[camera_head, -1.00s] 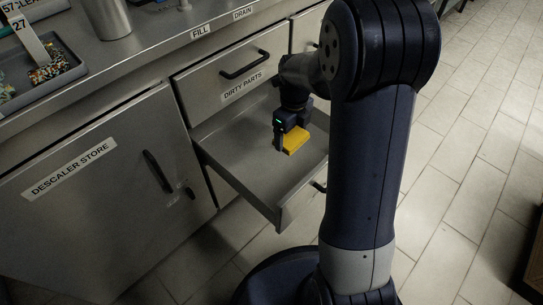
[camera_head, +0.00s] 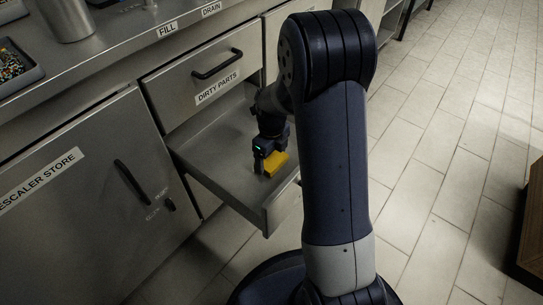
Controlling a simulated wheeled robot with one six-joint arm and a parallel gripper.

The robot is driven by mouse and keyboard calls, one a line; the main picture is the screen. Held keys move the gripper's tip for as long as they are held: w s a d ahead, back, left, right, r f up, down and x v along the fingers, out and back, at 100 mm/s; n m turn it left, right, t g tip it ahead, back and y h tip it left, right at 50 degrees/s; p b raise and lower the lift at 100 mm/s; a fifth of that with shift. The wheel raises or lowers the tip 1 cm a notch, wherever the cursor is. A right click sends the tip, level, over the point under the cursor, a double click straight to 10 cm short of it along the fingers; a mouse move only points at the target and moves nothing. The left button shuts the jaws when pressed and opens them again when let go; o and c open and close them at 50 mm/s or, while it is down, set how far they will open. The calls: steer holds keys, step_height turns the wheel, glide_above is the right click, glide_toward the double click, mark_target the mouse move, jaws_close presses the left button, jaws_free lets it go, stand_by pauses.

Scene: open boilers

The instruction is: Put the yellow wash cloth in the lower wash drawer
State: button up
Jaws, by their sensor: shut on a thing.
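The yellow wash cloth (camera_head: 276,163) is a small yellow block shape in my gripper (camera_head: 265,168). My gripper is shut on it, inside or just above the open lower drawer (camera_head: 213,172). I cannot tell whether the cloth touches the drawer floor. The lower drawer is pulled out, grey and otherwise empty where it shows. My arm hides its right part and its label, if it has one.
Above the open drawer is a shut drawer labelled DIRTY PARTS (camera_head: 207,78). To the left is a shut door labelled DESCALER STORE (camera_head: 80,190). The counter (camera_head: 110,55) holds a metal cylinder (camera_head: 66,18) and a tray (camera_head: 15,65).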

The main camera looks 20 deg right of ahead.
mark_target(271, 158)
steer(key=shift+f, duration=0.1)
steer(key=shift+f, duration=0.1)
steer(key=o, duration=0.7)
step_height(271, 158, up, 12)
steer(key=p, duration=0.4)
steer(key=shift+r, duration=0.2)
